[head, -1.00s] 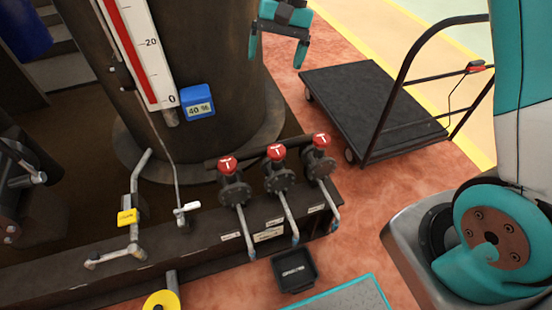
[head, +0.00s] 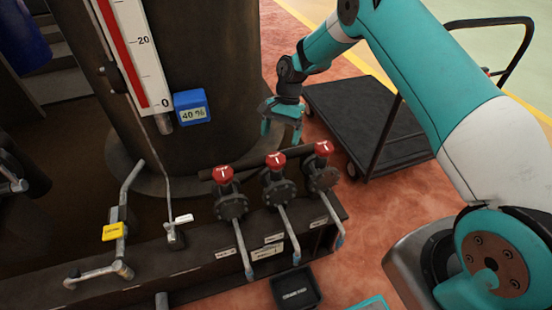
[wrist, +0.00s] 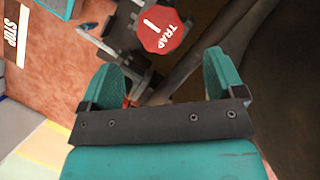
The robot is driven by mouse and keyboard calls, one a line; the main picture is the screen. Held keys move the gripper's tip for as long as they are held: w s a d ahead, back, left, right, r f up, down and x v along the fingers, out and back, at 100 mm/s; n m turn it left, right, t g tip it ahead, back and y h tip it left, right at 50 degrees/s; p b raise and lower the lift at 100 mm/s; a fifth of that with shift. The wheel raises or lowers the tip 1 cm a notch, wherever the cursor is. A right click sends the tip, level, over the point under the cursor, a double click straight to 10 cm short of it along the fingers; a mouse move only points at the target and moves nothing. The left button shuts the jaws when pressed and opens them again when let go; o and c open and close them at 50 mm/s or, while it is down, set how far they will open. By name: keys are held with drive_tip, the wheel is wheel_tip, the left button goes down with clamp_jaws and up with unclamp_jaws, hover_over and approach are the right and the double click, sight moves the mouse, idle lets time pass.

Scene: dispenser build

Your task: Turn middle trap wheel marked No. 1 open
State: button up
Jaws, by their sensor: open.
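Three valves with red wheels stand in a row on the dark bench. The middle wheel (head: 275,160) sits between the left wheel (head: 223,174) and the right wheel (head: 324,148). Their lettering is too small to read in the head view. My gripper (head: 282,128) hangs near the column, behind the row and apart from the middle wheel. In the wrist view a red wheel marked TRAP 1 (wrist: 163,28) lies beyond the fingertips of my open, empty gripper (wrist: 160,62). Its valve body is partly cut off by the frame, and I cannot tell its state.
A dark pipe (head: 244,164) runs behind the valves. The large column carries a blue 40 % display (head: 192,107) and a red-white scale (head: 135,55). A black trolley (head: 365,120) stands behind right. A small black tray (head: 296,288) lies in front, and a yellow-tagged lever (head: 115,232) is at left.

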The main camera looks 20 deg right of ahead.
sight(276, 157)
drive_tip(key=x, duration=0.7)
drive_tip(key=shift+s+a+f, duration=0.1)
drive_tip(key=shift+f, duration=0.2)
drive_tip(key=c, duration=0.9)
